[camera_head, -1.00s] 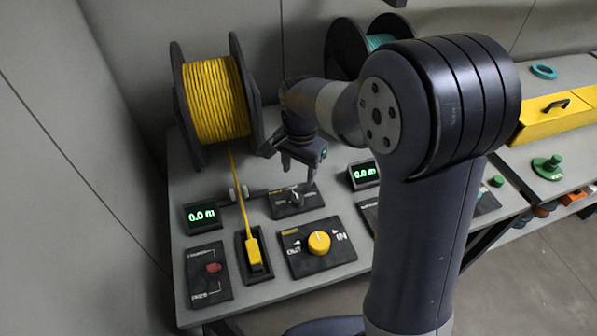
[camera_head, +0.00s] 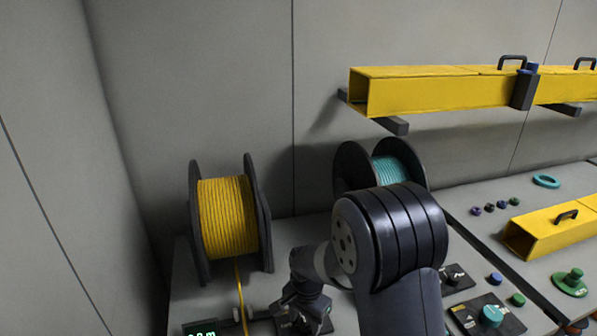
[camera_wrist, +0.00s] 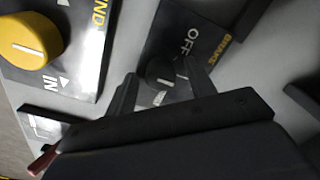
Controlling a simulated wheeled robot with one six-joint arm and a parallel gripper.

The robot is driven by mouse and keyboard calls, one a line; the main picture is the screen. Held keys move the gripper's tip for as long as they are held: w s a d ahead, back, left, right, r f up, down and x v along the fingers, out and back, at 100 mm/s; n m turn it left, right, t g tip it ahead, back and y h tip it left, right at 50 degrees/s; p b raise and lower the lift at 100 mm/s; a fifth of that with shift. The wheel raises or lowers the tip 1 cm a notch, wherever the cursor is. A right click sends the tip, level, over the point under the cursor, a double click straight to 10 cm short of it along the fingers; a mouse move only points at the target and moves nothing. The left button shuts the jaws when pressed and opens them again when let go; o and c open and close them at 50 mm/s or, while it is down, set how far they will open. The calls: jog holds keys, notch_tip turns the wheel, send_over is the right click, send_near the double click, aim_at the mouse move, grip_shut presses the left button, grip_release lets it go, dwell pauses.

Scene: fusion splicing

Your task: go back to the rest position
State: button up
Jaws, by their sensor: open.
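My gripper (camera_wrist: 158,90) is open in the wrist view. Its two fingers point at a dark panel (camera_wrist: 205,35) lettered OFF and BRAKE, with a dark round knob (camera_wrist: 160,72) that appears between the fingertips. Whether the fingers touch the knob cannot be told. A yellow knob (camera_wrist: 28,38) on a panel marked IN and WIND-like lettering is at the wrist view's upper left.
A yellow cable reel (camera_head: 228,220) and a teal cable reel (camera_head: 392,170) stand at the back of the bench. A yellow duct (camera_head: 430,92) is mounted on the wall above. Another yellow duct piece (camera_head: 535,232) and several small caps lie to the right.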

jog(key=shift+r, duration=0.1)
dwell(0.3)
notch_tip(320, 180, up, 10)
notch_tip(320, 180, down, 10)
jog(key=shift+f, duration=0.1)
jog(key=shift+n, duration=0.4)
jog(key=n+p, duration=0.2)
jog(key=n, duration=0.3)
jog(key=shift+r, duration=0.2)
jog(key=n+p, duration=0.2)
jog(key=n, duration=0.3)
jog(key=shift+n, duration=0.3)
jog(key=shift+w+r+n, duration=0.1)
jog(key=shift+r+n, duration=0.1)
jog(key=shift+n, duration=0.1)
notch_tip(320, 180, up, 10)
jog(key=shift+d, duration=0.2)
